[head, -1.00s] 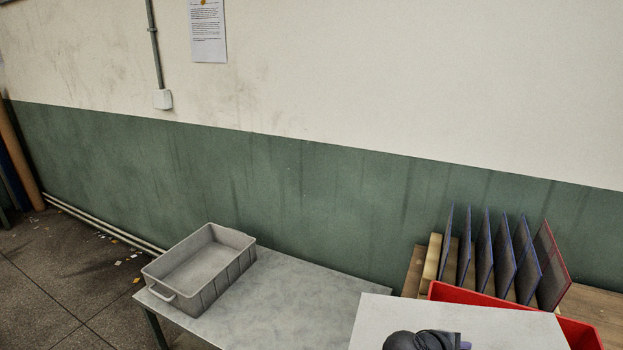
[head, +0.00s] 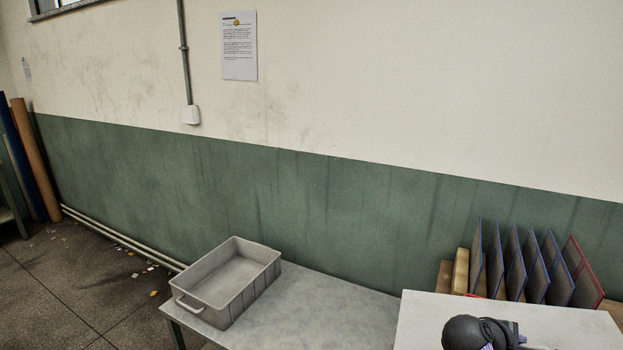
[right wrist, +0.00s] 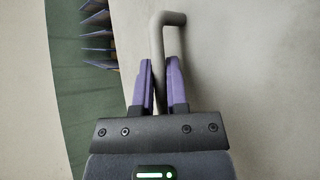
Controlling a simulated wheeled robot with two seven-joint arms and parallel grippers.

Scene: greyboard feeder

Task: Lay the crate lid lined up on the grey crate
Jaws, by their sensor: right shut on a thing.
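The grey crate (head: 238,287) stands open and empty on the left part of a grey table, with a handle on its near left end. The crate lid (head: 560,318) is a flat pale grey panel at the lower right of the head view, level and apart from the crate. My right gripper (right wrist: 160,88) has its purple fingers shut on the lid's grey bar handle (right wrist: 157,45). The lid's pale surface (right wrist: 240,70) fills much of the right wrist view. In the head view my right arm hides part of the lid. My left gripper is not in view.
The grey table (head: 325,315) is bare to the right of the crate. Several upright boards (head: 513,265) stand in a rack behind the lid. The green and cream wall (head: 340,205) runs behind the table.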

